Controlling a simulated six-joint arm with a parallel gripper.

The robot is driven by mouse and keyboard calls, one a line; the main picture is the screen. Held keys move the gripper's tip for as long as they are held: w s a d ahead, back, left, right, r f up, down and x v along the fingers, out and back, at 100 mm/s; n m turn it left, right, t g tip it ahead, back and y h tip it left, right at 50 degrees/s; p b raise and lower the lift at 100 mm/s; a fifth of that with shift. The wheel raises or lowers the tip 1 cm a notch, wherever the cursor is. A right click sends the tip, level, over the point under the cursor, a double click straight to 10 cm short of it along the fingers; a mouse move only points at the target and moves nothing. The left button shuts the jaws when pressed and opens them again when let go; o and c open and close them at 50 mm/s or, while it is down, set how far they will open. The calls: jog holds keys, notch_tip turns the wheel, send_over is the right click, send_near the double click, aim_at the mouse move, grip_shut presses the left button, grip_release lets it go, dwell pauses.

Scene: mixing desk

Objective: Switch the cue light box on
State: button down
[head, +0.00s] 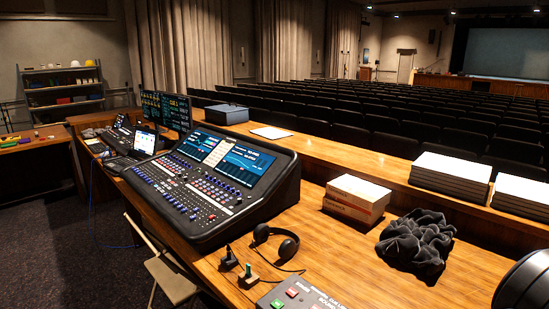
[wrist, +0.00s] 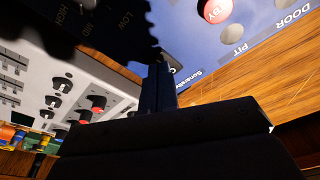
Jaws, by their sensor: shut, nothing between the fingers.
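The cue light box (head: 300,294) is a dark grey box at the bottom edge of the head view, cut off by the frame. A green and a red button and part of its white lettering show. In the wrist view a blue-grey panel (wrist: 205,45) carries a red button ending in "BY" and the labels "PIT" and "DOOR"; it may be the same box. My gripper (wrist: 163,68) is shut and empty in the wrist view, its fingers pointing up the picture beside this panel. Whether it touches anything I cannot tell. The gripper is not visible in the head view. I cannot make out the power switch.
A dark toothed-edge part marked "LOW", "MID" and "HIGH" (wrist: 108,28) looms close at upper left in the wrist view. Headphones (head: 277,243), the mixing console (head: 205,185), a stack of boxes (head: 356,199) and a dark crumpled cloth (head: 415,240) lie on the wooden desk (head: 335,255).

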jog(key=shift+f, duration=0.45)
jog(key=shift+r, duration=3.5)
jog(key=shift+f, duration=3.5)
jog(key=shift+r, duration=0.15)
